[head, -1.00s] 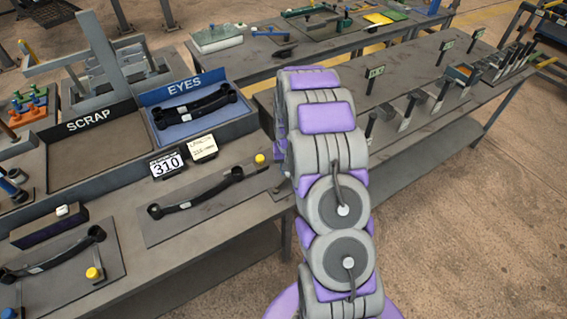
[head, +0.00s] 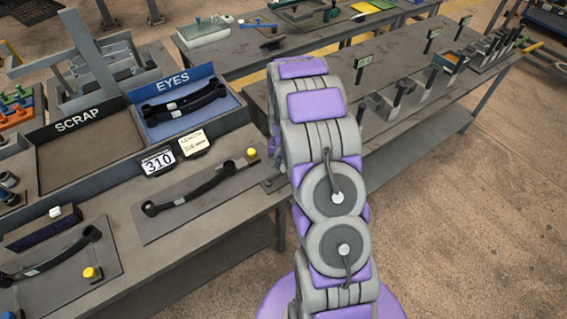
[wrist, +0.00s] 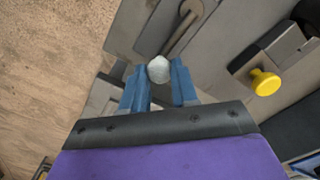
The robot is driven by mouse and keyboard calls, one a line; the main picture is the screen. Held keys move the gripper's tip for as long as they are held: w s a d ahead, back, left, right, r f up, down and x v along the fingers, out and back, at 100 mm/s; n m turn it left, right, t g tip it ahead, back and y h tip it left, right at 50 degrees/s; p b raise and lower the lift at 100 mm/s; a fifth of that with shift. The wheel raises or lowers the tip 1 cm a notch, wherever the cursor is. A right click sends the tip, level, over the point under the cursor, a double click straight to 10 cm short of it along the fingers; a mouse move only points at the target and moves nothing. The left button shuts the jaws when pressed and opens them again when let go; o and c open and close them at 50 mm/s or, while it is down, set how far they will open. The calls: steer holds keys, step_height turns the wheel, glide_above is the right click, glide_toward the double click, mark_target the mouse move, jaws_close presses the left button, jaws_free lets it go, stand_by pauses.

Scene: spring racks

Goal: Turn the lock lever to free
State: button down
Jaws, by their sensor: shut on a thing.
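In the wrist view, a lever (wrist: 179,38) runs as a thin rod from a round pivot (wrist: 191,8) down to a pale ball knob (wrist: 158,69). My gripper (wrist: 158,76) has its blue fingers shut on that knob, one on each side. The rod lies at a slant on a grey plate. In the head view my arm hides the gripper and the lever. No free or lock marking can be read near the lever.
A yellow knob (wrist: 264,82) on a dark block is right of my gripper. In the head view, the bench holds a scrap tray (head: 60,166), a blue eyes tray (head: 233,103) and a dark spring leaf (head: 190,190). Bare floor (head: 480,230) is at right.

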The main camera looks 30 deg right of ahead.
steer(key=shift+s+f, duration=0.1)
steer(key=shift+s, duration=0.05)
steer(key=c, duration=0.8)
jaws_free()
steer(key=shift+c, duration=0.2)
step_height(320, 180, up, 17)
steer(key=p, duration=0.1)
steer(key=shift+r, duration=0.2)
